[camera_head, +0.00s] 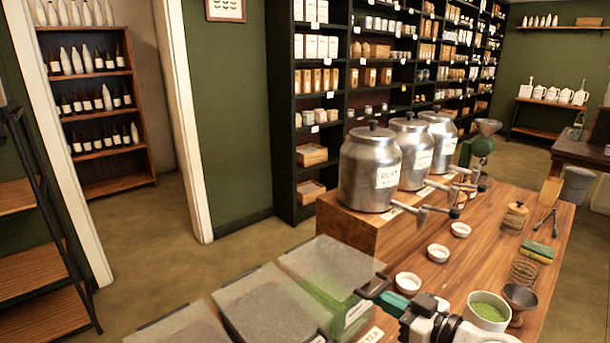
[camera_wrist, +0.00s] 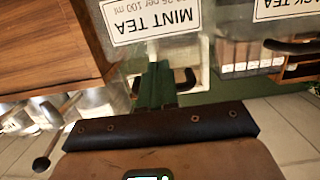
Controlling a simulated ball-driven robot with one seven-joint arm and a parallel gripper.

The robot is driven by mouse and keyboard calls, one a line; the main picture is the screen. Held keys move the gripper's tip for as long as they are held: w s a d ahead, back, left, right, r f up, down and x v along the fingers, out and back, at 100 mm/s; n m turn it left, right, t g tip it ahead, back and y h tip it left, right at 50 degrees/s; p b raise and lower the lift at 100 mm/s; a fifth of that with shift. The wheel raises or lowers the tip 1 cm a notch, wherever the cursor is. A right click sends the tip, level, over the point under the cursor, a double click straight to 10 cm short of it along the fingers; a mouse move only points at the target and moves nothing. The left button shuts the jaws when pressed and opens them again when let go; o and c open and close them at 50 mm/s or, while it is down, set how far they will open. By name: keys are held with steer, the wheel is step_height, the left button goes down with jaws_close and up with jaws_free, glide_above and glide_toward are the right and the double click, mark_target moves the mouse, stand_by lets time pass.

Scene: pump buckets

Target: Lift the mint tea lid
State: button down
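The mint tea bin (camera_head: 355,312) stands at the front edge of the counter in the head view, with green contents showing through its clear lid (camera_head: 318,262). The lid appears to lie flat. Its white MINT TEA label (camera_wrist: 150,18) is upside down in the wrist view. My gripper (camera_head: 386,298), with green fingers, is at the bin's front right, by the dark lid handle (camera_head: 370,286). In the wrist view the green fingers (camera_wrist: 154,86) overlap the middle of the handle (camera_wrist: 186,80), whose ends show on either side. The finger gap is hidden.
A bin with dark contents (camera_head: 265,305) stands left of the mint bin. Steel urns (camera_head: 370,168) with taps stand on a wooden step behind. White bowls (camera_head: 408,283), a bowl of green powder (camera_head: 488,310) and a whisk (camera_head: 524,270) crowd the counter to the right.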

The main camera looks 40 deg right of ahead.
steer(key=r+p, duration=0.2)
steer(key=r, duration=0.1)
steer(key=w+r+p, duration=0.1)
steer(key=r, duration=0.1)
steer(key=shift+r+p, duration=0.25)
steer(key=shift+p, duration=0.1)
steer(key=w+r+p, duration=0.3)
steer(key=w+r, duration=0.2)
steer(key=w, duration=0.6)
steer(key=w+r+p, duration=0.3)
steer(key=w+r, duration=0.2)
steer(key=w, duration=0.7)
steer(key=shift+a+r, duration=0.4)
steer(key=shift+s+p, duration=0.15)
steer(key=shift+p, duration=0.15)
steer(key=s+p, duration=0.1)
steer(key=s, duration=0.8)
steer(key=shift+s+d, duration=0.15)
steer(key=shift+s, duration=0.25)
